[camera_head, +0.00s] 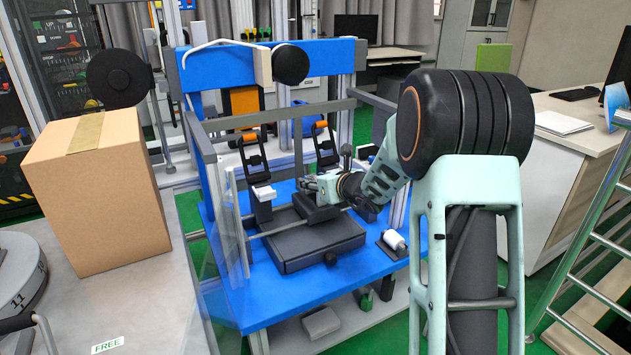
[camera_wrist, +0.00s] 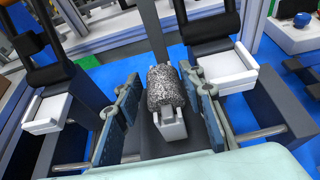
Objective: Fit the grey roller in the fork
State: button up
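The grey speckled roller (camera_wrist: 167,88) is between my gripper's two fingers in the wrist view. My gripper (camera_wrist: 159,92) is open around it, with a visible gap at the left finger; the right finger is very close to it, and I cannot tell if they touch. A light grey bracket (camera_wrist: 172,128), perhaps the fork, shows just below the roller in the picture, on a dark support. I cannot tell how the roller is seated in it. In the head view my gripper (camera_head: 308,184) is over the dark block (camera_head: 318,246), and I cannot make out the grey roller there.
A white roller (camera_head: 394,240) sits on a small dark stand at the right of the blue table (camera_head: 262,302). Two dark upright clamps with white blocks (camera_wrist: 226,65) (camera_wrist: 47,112) flank the gripper. A clear panel and grey frame bars surround the work area. A cardboard box (camera_head: 100,195) stands left.

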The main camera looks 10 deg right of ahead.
jog(key=shift+o, duration=0.5)
jog(key=shift+d, duration=0.4)
jog(key=shift+s+d+r, duration=0.1)
jog(key=shift+s+d, duration=0.1)
jog(key=a+v, duration=0.1)
jog(key=v, duration=1)
jog(key=shift+s+r, duration=0.15)
jog(key=shift+s, duration=0.1)
